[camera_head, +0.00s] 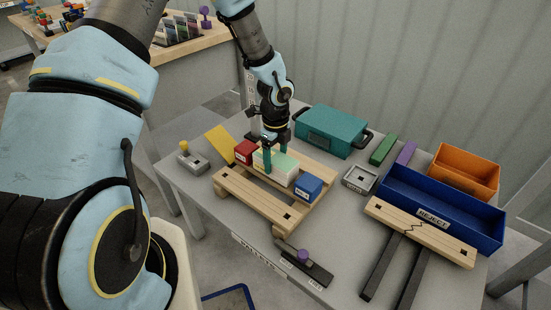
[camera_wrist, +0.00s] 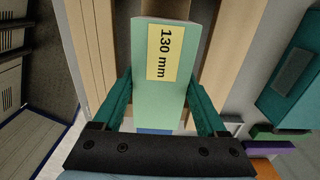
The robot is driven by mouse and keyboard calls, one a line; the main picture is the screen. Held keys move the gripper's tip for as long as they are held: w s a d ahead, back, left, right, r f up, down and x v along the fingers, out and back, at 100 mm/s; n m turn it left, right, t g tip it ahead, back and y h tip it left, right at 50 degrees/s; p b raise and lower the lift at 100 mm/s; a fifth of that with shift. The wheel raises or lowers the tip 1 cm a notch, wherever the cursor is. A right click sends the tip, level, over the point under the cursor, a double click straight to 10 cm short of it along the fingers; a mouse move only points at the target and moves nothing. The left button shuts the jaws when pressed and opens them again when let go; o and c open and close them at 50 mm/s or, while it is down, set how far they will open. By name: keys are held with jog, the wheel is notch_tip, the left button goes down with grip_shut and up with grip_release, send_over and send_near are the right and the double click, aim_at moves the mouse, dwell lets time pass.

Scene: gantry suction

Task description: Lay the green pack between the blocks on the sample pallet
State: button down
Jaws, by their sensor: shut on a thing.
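The green pack (camera_head: 278,168) is pale green with a yellow "130 mm" label; the pack fills the middle of the wrist view (camera_wrist: 160,85). My gripper (camera_head: 275,160) is shut on it, with a teal finger on each side. The wooden sample pallet (camera_head: 247,206) lies on the grey table. The pack is over the pallet, between a red block (camera_head: 245,151) on its left and a blue block (camera_head: 308,187) on its right. I cannot tell whether it touches the slats. A blue patch (camera_wrist: 155,131) shows below the pack in the wrist view.
A teal case (camera_head: 331,131) stands behind the pallet. A small grey fixture (camera_head: 360,180), the blue reject bin (camera_head: 435,205), an orange bin (camera_head: 465,168) and a cracked wooden board (camera_head: 418,231) are at the right. A yellow plate (camera_head: 218,143) and a grey block (camera_head: 190,159) are at the left.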

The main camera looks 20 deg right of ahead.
aim_at(275, 157)
jog(key=shift+f, duration=0.45)
grip_release()
jog(key=shift+r, duration=0.1)
notch_tip(275, 157, up, 11)
jog(key=shift+f, duration=0.2)
dwell(0.5)
